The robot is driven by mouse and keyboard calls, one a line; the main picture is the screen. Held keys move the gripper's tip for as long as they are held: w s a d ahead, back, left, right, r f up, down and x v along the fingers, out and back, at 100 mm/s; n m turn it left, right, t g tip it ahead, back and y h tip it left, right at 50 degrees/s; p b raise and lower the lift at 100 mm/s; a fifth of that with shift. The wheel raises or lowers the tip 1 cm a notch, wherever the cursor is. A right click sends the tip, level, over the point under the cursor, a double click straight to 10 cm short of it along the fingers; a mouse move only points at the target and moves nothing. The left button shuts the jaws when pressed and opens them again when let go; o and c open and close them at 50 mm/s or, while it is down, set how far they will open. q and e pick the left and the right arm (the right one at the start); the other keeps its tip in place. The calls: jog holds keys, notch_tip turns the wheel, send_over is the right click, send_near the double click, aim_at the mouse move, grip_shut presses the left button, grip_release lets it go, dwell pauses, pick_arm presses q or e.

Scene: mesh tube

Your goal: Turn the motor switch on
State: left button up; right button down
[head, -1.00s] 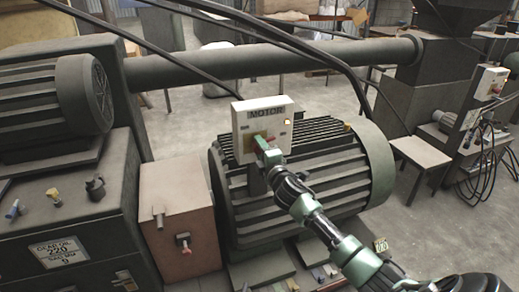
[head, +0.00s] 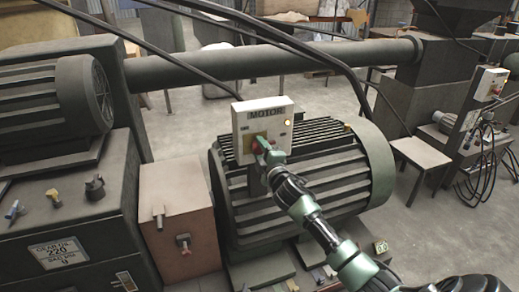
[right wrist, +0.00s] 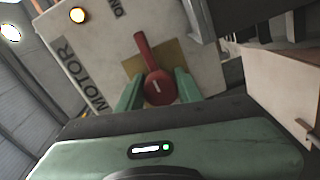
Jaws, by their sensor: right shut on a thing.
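The white motor box (head: 280,107) is labelled MOTOR and stands on top of the large ribbed motor (head: 330,180). Its red switch handle shows in the right wrist view (right wrist: 148,58), in front of a yellow plate (right wrist: 172,52). In the head view my gripper hides most of the handle. My left gripper is out of view.
Black cables (head: 300,45) and a thick pipe (head: 230,65) run behind the white box. A small table (head: 420,153) stands to the right.

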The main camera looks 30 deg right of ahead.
jog(key=c, duration=0.9)
grip_release()
jog(key=shift+s, duration=0.1)
jog(key=shift+c, duration=0.2)
jog(key=b+v, duration=0.1)
jog(key=v, duration=0.6)
jog(key=shift+s, duration=0.4)
